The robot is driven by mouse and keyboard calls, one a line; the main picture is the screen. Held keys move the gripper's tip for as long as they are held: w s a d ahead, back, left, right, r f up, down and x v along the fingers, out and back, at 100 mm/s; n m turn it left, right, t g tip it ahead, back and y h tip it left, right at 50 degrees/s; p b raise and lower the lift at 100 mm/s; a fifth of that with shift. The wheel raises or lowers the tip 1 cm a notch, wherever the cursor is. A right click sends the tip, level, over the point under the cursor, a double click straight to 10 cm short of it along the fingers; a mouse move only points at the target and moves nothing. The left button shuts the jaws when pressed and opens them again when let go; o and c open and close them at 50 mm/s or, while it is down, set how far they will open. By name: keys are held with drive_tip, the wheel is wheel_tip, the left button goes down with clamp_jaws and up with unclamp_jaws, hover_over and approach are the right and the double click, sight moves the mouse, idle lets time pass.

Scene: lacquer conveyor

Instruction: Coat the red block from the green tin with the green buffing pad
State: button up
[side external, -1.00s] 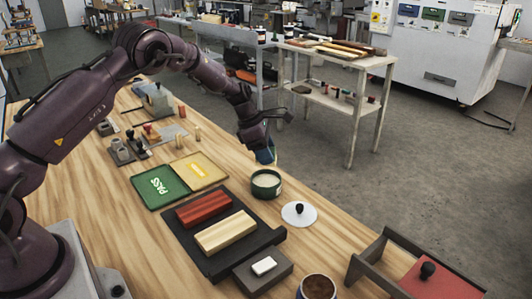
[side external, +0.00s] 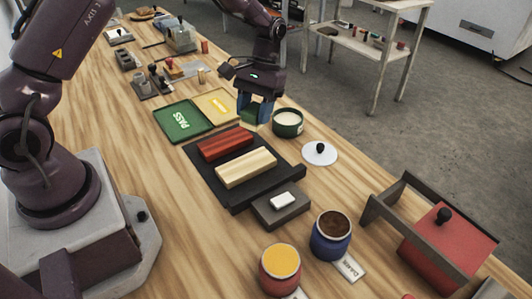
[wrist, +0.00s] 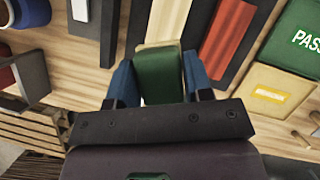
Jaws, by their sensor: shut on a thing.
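My gripper (side external: 254,113) is shut on the green buffing pad (wrist: 160,78), between its blue fingers. The pad has a pale tan end and also shows in the side view (side external: 250,117). It hangs near the far end of the dark tray, left of the green tin in the side view. I cannot tell whether it touches anything. The green tin (side external: 287,130) is open with cream-coloured content. I cannot make it out in the wrist view. The red block (side external: 224,143) lies on the dark tray (side external: 237,194); it shows right of the pad in the wrist view (wrist: 228,40).
A pale striped block (side external: 246,168) lies beside the red one. A white lid (side external: 320,154) with a black knob, a blue jar (side external: 331,240), a red jar (side external: 280,275) and a grey block (side external: 282,212) stand nearby. The green PASS mat (side external: 182,121) adjoins a yellow one (side external: 217,105).

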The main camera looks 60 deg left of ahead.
drive_tip(key=s+d+r+m+y, duration=0.2)
drive_tip(key=s+d+r+m, duration=0.1)
drive_tip(key=s+r+m, duration=0.15)
hover_over(238, 135)
drive_tip(key=w, duration=0.1)
wheel_tip(238, 135, down, 7)
drive_tip(key=shift+f, duration=3.3)
drive_tip(key=shift+x, duration=0.8)
drive_tip(key=shift+s+r, duration=0.1)
drive_tip(key=shift+s, duration=4.5)
drive_tip(key=shift+w, duration=5.05)
wheel_tip(238, 135, up, 8)
drive_tip(key=shift+s, duration=0.15)
